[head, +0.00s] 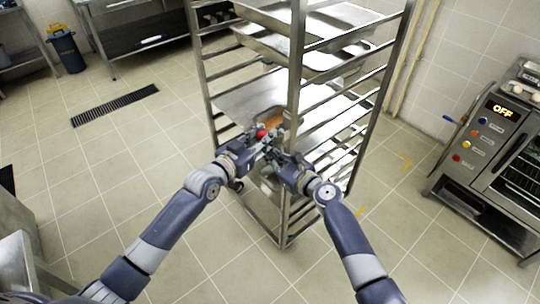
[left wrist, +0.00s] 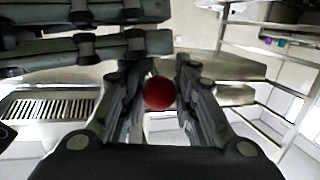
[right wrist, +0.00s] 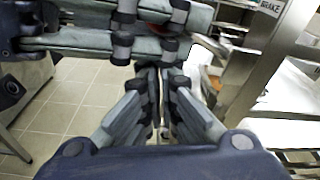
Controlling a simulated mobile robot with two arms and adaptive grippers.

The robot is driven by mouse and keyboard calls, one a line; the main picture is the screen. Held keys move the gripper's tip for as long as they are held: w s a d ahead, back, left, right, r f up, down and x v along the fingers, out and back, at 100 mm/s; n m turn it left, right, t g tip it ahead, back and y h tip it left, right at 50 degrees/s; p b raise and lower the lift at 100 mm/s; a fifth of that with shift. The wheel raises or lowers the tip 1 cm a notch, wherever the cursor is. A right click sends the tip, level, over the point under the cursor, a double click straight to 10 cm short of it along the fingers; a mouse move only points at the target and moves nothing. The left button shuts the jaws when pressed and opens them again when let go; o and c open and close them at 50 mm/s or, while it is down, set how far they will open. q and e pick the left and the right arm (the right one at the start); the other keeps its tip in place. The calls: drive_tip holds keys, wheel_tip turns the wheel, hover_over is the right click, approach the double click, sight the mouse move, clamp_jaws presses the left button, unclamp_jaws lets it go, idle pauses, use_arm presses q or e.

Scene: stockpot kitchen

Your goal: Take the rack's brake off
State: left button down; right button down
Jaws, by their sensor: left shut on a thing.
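The steel rack (head: 296,60) stands upright in the middle of the head view. A red ball knob (head: 262,133) shows at its near side. My left gripper (head: 259,140) is shut on the red knob, which sits between its fingers in the left wrist view (left wrist: 159,93). My right gripper (head: 277,155) is beside it, close to the rack's front post, with its fingers together and nothing seen between them in the right wrist view (right wrist: 163,75). The brake's mechanism is hidden behind my grippers.
The rack bears trays (head: 248,97) on several levels. An oven (head: 490,165) reading OFF stands at the right. The tiled floor left of the rack is clear, with a drain grate (head: 115,103).

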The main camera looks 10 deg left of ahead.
use_arm(q)
drive_tip(key=shift+a+r, duration=0.15)
drive_tip(key=shift+r, duration=0.25)
use_arm(e)
drive_tip(key=shift+a+r, duration=0.3)
drive_tip(key=shift+r, duration=0.25)
use_arm(q)
drive_tip(key=c, duration=1.5)
unclamp_jaws()
drive_tip(key=shift+o, duration=1.1)
drive_tip(key=shift+s, duration=0.15)
drive_tip(key=shift+s+a+f, duration=0.1)
drive_tip(key=shift+s+f, duration=0.05)
drive_tip(key=shift+f, duration=0.15)
use_arm(e)
drive_tip(key=shift+s, duration=0.25)
use_arm(q)
drive_tip(key=shift+f, duration=0.1)
use_arm(e)
drive_tip(key=shift+f, duration=0.1)
